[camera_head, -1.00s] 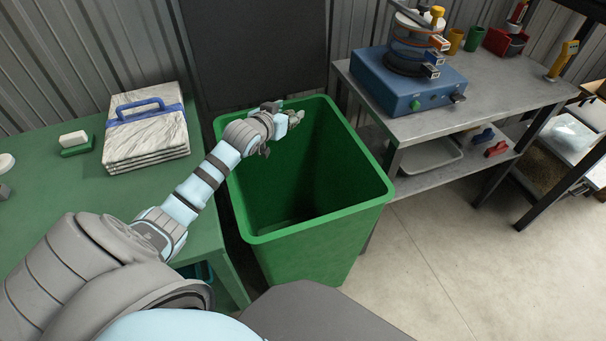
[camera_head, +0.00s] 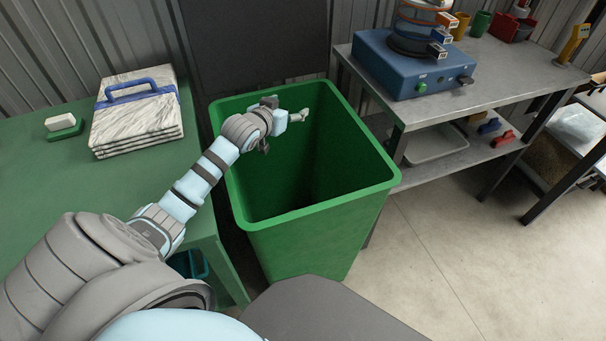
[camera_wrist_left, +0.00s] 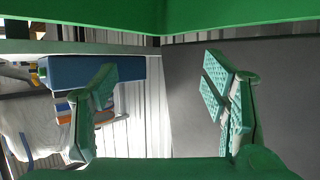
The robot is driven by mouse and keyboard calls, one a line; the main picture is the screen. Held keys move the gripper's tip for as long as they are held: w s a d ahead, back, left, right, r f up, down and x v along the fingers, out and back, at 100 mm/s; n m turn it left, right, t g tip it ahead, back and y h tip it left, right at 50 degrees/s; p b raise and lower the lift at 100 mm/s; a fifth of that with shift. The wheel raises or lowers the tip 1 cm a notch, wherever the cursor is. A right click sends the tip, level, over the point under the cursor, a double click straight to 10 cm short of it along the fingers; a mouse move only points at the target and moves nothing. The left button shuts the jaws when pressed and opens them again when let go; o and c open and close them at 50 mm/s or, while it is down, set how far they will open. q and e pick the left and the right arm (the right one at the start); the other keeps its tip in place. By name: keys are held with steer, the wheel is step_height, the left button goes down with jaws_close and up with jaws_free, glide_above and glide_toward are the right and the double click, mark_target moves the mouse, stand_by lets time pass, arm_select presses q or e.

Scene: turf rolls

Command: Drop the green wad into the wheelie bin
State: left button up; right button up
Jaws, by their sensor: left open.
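The green wheelie bin (camera_head: 312,239) stands open-topped between the green table and the metal bench. My left gripper (camera_head: 297,117) is over the bin's mouth, towards the back rim. In the left wrist view my left gripper (camera_wrist_left: 160,85) has its fingers wide apart, with nothing between them. The bin's green rim (camera_wrist_left: 110,11) crosses the top of that view. I see no green wad in either view. The deepest part of the bin is dark, and part of the inside is hidden by my arm. My right gripper is not in view.
The green table (camera_head: 48,205) at left holds stacked marble-look slabs with a blue-handled tool (camera_head: 137,92). The metal bench (camera_head: 440,108) at right carries a blue machine (camera_head: 400,75); a grey tray (camera_head: 436,147) is on its lower shelf. Floor is clear at front right.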

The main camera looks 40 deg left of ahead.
arm_select(q)
steer(key=v, duration=1.2)
steer(key=shift+r, duration=0.1)
